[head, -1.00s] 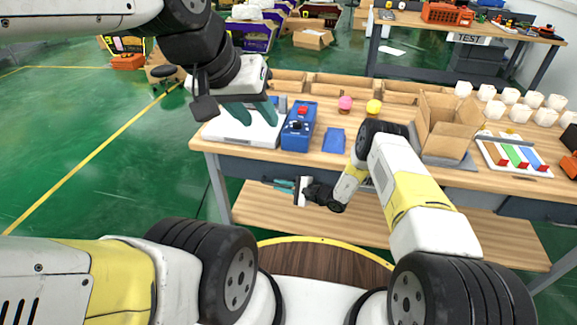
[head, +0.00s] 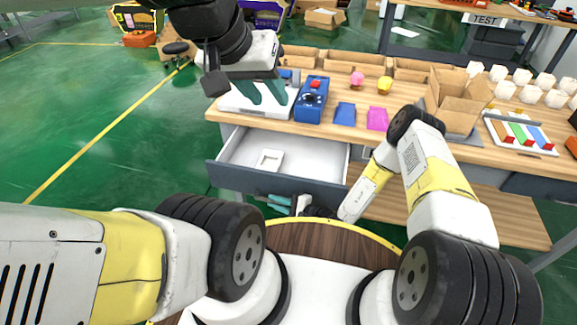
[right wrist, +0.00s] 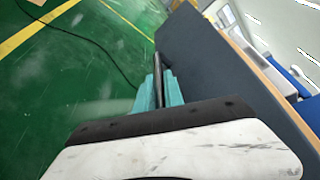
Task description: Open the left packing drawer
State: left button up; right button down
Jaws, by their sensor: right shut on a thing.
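The left packing drawer (head: 225,172) stands pulled out from under the table's left part, with a dark front and a pale inside. A small white square-framed item (head: 269,160) lies in it. My right gripper (head: 279,203) is low at the drawer's front. In the right wrist view, its teal fingers (right wrist: 159,92) are shut on the dark bar handle (right wrist: 158,66) of the drawer front (right wrist: 205,65). My left gripper (head: 262,93) hangs above the table's left end, its teal fingers spread and empty over a white tray-like device (head: 240,104).
On the table (head: 350,133) stand a blue device (head: 311,100), blue and pink flat pieces (head: 377,118), pink and yellow round-topped items, an open cardboard box (head: 457,100) and several white cups at the right. Green floor is free to the left.

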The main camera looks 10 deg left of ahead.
jog(key=s, duration=0.6)
jog(key=shift+s, duration=0.2)
jog(key=c, duration=1.7)
grip_release()
jog(key=v, duration=0.7)
jog(key=shift+s+d, duration=0.15)
jog(key=shift+d, duration=0.2)
